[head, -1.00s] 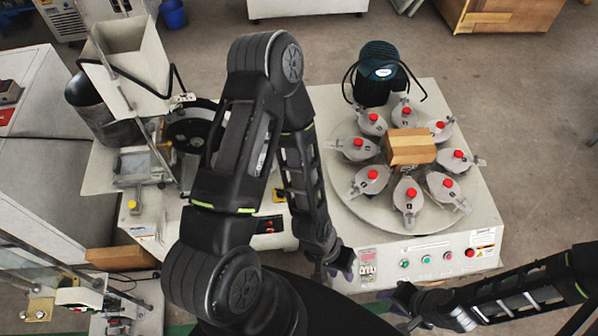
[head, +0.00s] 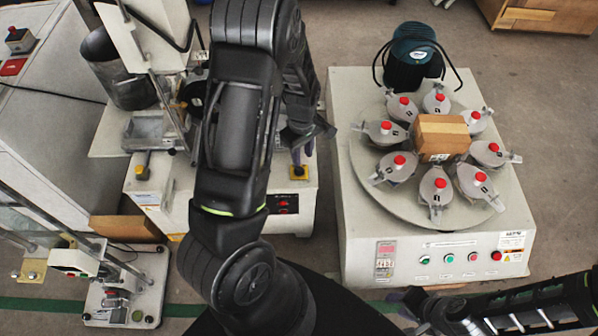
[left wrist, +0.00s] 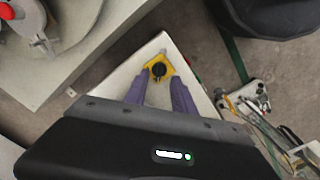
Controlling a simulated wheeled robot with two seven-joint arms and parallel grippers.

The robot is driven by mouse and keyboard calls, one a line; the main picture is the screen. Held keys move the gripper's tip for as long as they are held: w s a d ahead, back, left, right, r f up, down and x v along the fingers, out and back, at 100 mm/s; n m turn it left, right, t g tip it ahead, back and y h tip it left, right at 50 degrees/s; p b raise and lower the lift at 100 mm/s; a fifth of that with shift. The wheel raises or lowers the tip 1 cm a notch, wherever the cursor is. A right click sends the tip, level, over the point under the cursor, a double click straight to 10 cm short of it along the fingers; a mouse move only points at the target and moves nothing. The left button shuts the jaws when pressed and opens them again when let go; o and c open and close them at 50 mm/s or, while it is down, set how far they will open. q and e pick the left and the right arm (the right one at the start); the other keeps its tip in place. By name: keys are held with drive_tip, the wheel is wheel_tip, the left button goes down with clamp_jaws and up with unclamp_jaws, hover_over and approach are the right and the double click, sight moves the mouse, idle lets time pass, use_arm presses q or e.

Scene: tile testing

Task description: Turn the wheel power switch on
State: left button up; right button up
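A black round knob on a yellow plate (head: 298,172) sits on the light machine body (head: 318,205) left of the round-table machine. It looks like the switch of the task. In the left wrist view the yellow plate with its black knob (left wrist: 158,69) lies just beyond my fingertips. My left gripper (head: 303,150) points down above the plate; its two purple fingers (left wrist: 157,92) are spread, with nothing between them. Whether they touch the plate cannot be told. My right gripper (head: 408,303) is low at the right, partly cut off, and its opening is unclear.
The round-table machine (head: 352,235) with several grey red-topped jars stands at right, with buttons (head: 472,257) on its front. A machine with a hopper (head: 145,40) is behind my left arm. Red buttons (head: 285,204) sit below the yellow plate.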

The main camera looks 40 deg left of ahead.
sight(299, 170)
use_arm(q)
drive_tip(key=shift+w+a+r+n, duration=0.1)
drive_tip(key=shift+a+r+n, duration=0.35)
drive_tip(key=shift+a, duration=0.3)
wheel_tip(299, 170, down, 8)
drive_tip(key=shift+r+b, duration=0.1)
drive_tip(key=shift+b, duration=0.45)
drive_tip(key=shift+c, duration=0.3)
clamp_jaws()
